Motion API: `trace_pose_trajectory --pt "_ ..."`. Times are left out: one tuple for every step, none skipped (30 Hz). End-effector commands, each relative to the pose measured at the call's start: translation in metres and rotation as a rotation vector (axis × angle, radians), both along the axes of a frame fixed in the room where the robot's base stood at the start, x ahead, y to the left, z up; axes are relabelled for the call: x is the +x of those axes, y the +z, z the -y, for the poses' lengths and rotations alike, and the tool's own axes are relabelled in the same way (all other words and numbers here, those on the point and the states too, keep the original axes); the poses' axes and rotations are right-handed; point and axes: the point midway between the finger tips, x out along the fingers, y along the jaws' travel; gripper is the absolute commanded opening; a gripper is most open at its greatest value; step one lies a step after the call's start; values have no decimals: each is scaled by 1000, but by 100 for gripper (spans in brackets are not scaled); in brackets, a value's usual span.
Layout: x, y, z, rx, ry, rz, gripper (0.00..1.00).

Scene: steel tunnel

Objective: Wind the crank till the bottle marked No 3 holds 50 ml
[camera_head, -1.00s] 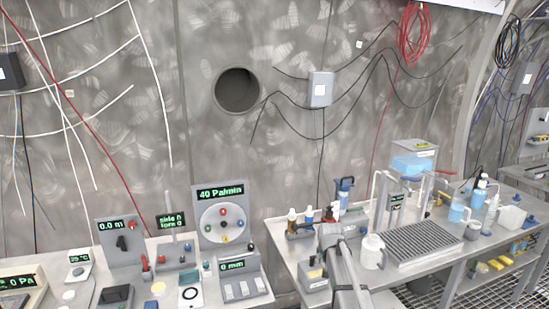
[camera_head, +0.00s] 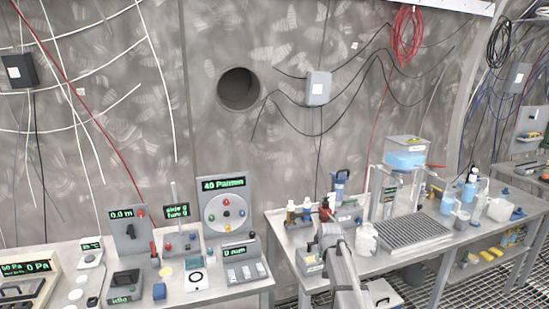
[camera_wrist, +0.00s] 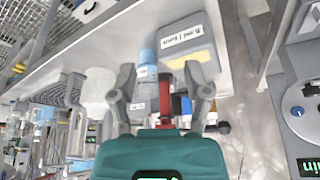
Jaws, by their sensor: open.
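My gripper (camera_wrist: 163,92) is open, with its two grey fingers spread in the wrist view. A red upright part (camera_wrist: 165,100) shows between the fingers; I cannot tell whether they touch it. A blue-capped bottle (camera_wrist: 147,62) stands just beyond, close to the left finger. In the head view, my arm reaches over the right bench's left end, by a row of small bottles (camera_head: 307,208) with coloured caps. A blue-topped device (camera_head: 342,185) stands behind them. I cannot make out a No 3 mark or a fill level, and cannot identify the crank for sure.
The right bench (camera_head: 440,253) also carries a white jug (camera_head: 367,238), a grey ribbed tray (camera_head: 412,231), and a blue liquid tank (camera_head: 405,153). A yellow-and-grey labelled box (camera_wrist: 188,45) sits near the gripper. The left bench holds a dial panel (camera_head: 224,206).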

Motion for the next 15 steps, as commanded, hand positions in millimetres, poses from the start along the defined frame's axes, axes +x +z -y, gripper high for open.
trace_pose_trajectory --pt "-9 -1 -1 0 3 -9 62" --pt "-13 -1 -1 1 5 -15 62" --pt "-18 -1 -1 0 7 -21 62" --pt "-21 -2 -2 0 9 -25 62" --pt "-24 -2 -2 0 11 -30 62" --pt "-29 -2 -2 0 14 -36 62" --pt "-35 -3 -2 0 16 -43 62" --pt "-39 -3 -3 0 19 -51 62" --pt "-46 -4 -3 1 21 -60 62" --pt "-50 -4 -3 2 24 -64 62" --pt "-55 -5 -4 2 27 -72 62" --pt "-64 -5 -4 2 30 -85 62" --pt "-71 -6 -5 2 33 -93 62" --pt "-77 -6 -5 2 37 -101 62" --pt "-87 -7 -5 2 42 -115 62"
